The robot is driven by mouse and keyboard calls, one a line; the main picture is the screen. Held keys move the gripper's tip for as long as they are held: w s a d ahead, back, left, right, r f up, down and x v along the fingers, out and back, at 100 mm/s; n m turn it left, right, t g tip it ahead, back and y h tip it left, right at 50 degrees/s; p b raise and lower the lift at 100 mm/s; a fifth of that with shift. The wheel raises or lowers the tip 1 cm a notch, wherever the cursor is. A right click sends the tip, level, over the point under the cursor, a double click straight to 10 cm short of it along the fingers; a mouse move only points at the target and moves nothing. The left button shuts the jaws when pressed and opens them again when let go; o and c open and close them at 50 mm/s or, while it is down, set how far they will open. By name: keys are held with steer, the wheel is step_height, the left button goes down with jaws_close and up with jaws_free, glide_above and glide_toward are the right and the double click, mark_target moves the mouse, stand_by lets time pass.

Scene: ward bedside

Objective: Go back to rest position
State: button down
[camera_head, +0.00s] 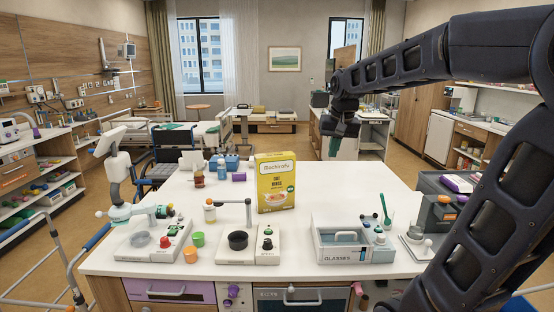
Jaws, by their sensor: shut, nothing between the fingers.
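My arm reaches in from the right side of the view, raised over the right part of the white table (330,195). My gripper (335,150) hangs at the arm's end, above the table's far edge. It is shut and points down. Nothing shows held in it. Its fingertips are small and dark in this view. It is apart from the yellow box (275,180), which stands upright on the table to its left.
A dark unit (450,200) stands at the right. The table's centre right is clear. A wheelchair (172,150) stands behind left.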

steer(key=s+d+f, duration=0.4)
steer(key=s+d, duration=0.1)
steer(key=s, duration=0.3)
steer(key=s+d+f+t, duration=0.1)
steer(key=s+d+f, duration=0.3)
steer(key=s, duration=0.5)
steer(key=shift+d+f+t+h, duration=0.15)
steer(key=shift+d+t+h, duration=0.2)
steer(key=shift+d, duration=0.4)
steer(key=c, duration=2.2)
jaws_free()
